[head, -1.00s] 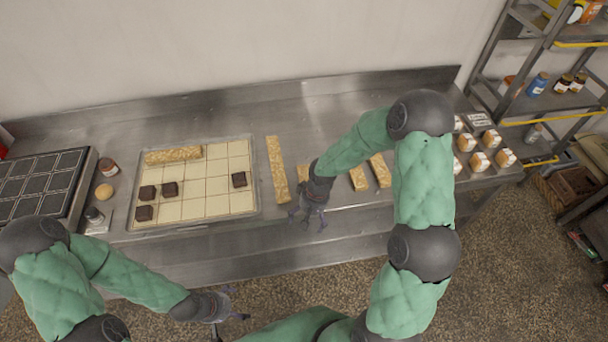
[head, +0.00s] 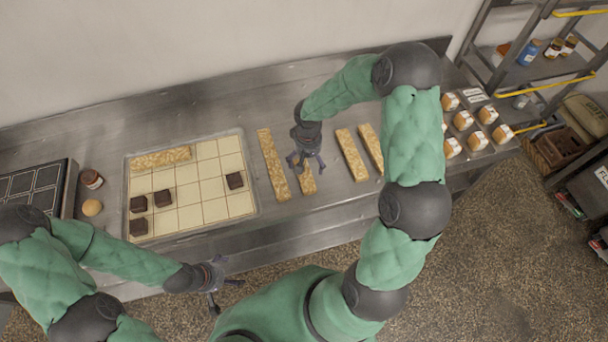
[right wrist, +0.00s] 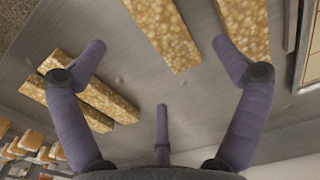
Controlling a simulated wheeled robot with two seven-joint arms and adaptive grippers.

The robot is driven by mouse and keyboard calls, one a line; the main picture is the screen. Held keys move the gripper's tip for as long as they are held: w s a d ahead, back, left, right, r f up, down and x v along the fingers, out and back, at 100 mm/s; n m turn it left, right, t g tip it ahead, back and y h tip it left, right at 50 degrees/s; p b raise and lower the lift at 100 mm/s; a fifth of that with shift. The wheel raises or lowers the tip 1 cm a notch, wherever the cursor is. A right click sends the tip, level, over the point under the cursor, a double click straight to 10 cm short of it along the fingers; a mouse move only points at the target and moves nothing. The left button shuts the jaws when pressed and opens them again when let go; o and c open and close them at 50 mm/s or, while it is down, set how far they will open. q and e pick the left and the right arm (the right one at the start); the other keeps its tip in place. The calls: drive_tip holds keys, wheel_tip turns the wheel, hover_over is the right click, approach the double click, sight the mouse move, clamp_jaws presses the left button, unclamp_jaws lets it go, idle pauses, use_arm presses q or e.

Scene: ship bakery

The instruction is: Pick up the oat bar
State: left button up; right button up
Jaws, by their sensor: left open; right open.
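Several golden oat bars lie on the steel counter. One oat bar (head: 307,184) is partly hidden under my right gripper (head: 306,161), which is open above it. In the right wrist view this oat bar (right wrist: 163,30) lies between the two spread side fingers of the gripper (right wrist: 161,60), not gripped. A longer-looking oat bar (head: 272,165) lies just left of it. Two more oat bars (head: 351,155) (head: 371,148) lie to the right. Another oat bar (head: 160,159) lies on the gridded tray (head: 248,212). My left gripper (head: 222,286) is open and empty in front of the counter.
The gridded tray holds several dark brown squares (head: 162,198). Several white-and-brown blocks (head: 463,120) stand at right, near a shelf rack (head: 540,75). The counter behind the bars is clear.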

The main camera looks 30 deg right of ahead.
sight(307, 173)
wheel_tip(307, 173, down, 2)
drive_tip(key=shift+w+f, duration=0.15)
drive_tip(key=shift+f, duration=2.55)
drive_tip(key=c, duration=1.3)
